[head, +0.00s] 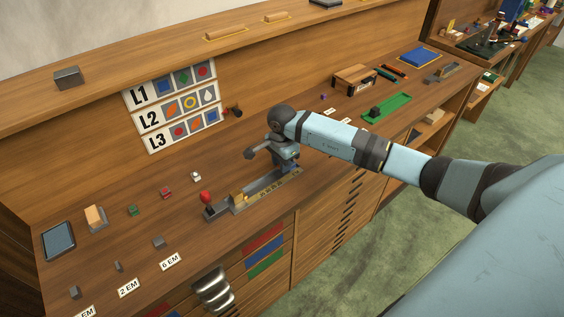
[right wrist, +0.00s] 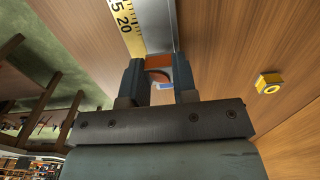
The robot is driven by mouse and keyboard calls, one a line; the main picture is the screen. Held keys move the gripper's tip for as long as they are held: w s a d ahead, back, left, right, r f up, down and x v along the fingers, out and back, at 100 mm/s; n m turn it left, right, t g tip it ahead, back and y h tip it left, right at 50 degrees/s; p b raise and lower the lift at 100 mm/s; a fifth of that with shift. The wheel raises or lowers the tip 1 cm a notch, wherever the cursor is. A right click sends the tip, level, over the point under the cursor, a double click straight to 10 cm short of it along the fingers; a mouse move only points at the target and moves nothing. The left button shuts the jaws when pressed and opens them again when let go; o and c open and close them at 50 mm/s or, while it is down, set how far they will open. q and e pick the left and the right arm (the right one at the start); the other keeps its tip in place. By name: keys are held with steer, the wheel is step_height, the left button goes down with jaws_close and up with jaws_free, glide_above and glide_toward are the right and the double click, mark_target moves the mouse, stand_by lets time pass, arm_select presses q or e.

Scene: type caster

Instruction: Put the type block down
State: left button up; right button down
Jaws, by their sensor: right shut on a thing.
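My right gripper (head: 286,156) is low over the far end of a long metal composing stick (head: 250,198) on the bench. In the right wrist view its fingers (right wrist: 160,80) are shut on a small type block (right wrist: 158,61), of which orange and a bit of blue show between them. The stick's yellow ruler (right wrist: 122,22) and grey channel lie just beyond the fingertips. Whether the block touches the stick is hidden. A yellow block (right wrist: 269,84) with a pale ring stands apart on the wood to the right. My left gripper is not in view.
A red knob (head: 206,197) and a brass piece (head: 237,196) are at the stick's near end. Small blocks (head: 166,192) are scattered to its left. A sign board (head: 152,145) with L1, L2 and L3 rows stands behind. A green tray (head: 388,107) lies farther right.

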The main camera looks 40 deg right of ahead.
steer(key=shift+f, duration=0.35)
steer(key=shift+f+b, duration=0.45)
steer(key=shift+b, duration=0.1)
steer(key=shift+f, duration=0.1)
steer(key=c, duration=1)
jaws_free()
steer(key=shift+s, duration=0.15)
steer(key=shift+o, duration=0.5)
steer(key=shift+s, duration=0.1)
